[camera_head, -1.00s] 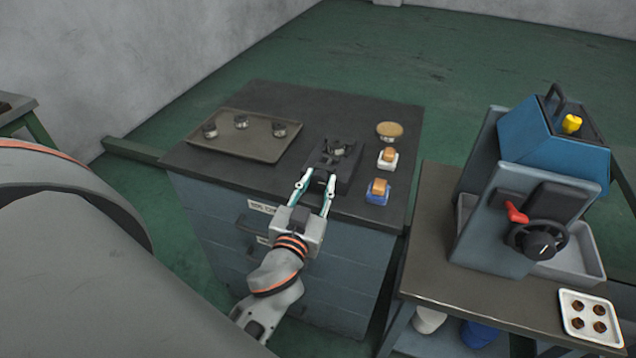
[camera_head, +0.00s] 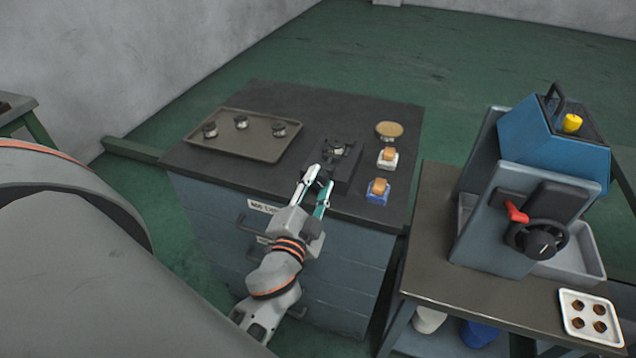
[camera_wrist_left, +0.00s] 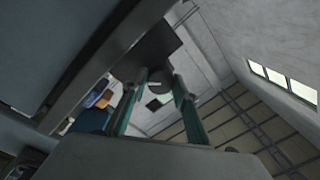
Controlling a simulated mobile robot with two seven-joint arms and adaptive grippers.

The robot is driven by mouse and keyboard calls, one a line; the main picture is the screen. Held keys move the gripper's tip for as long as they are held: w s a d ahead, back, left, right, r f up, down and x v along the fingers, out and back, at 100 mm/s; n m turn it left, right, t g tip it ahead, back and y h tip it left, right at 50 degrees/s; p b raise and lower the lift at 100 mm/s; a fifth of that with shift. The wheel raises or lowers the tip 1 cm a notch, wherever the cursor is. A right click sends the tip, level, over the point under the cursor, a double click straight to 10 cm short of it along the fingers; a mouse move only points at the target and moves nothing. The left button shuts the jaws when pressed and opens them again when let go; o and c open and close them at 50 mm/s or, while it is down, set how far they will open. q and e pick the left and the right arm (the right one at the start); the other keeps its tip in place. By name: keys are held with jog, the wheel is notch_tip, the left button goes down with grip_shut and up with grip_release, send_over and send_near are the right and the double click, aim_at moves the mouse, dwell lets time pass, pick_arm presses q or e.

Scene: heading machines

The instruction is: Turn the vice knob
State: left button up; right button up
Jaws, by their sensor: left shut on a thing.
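The vice (camera_head: 344,164) is a small dark block at the front of the grey cabinet top, with a round metal part (camera_head: 338,149) on it. Its dark round knob (camera_wrist_left: 159,82) faces the front edge and shows between the fingers in the left wrist view. My left gripper (camera_head: 320,184) reaches the vice from the front and is shut on the knob. It is rolled, with one finger higher on the left and the other lower on the right. The fingers partly hide the knob in the head view. My right gripper is not in view.
A tray (camera_head: 240,148) with several small metal parts lies left of the vice. A brown round dish (camera_head: 389,129), a white block holder (camera_head: 387,158) and a blue one (camera_head: 377,196) stand close to its right. A blue machine (camera_head: 550,150) stands on the right-hand bench.

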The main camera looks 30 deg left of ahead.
aim_at(318, 183)
pick_arm(q)
jog(key=m, duration=0.5)
jog(key=shift+r, duration=0.1)
jog(key=m+h+p, duration=0.1)
jog(key=m, duration=0.3)
jog(key=shift+a+t, duration=0.1)
jog(key=shift+t, duration=0.2)
jog(key=shift+m, duration=0.4)
jog(key=o, duration=0.9)
jog(key=shift+o, duration=1)
jog(key=shift+w, duration=0.1)
jog(key=shift+f+v, duration=0.2)
jog(key=shift+v, duration=2.4)
jog(key=v, duration=0.7)
jog(key=shift+r, duration=0.2)
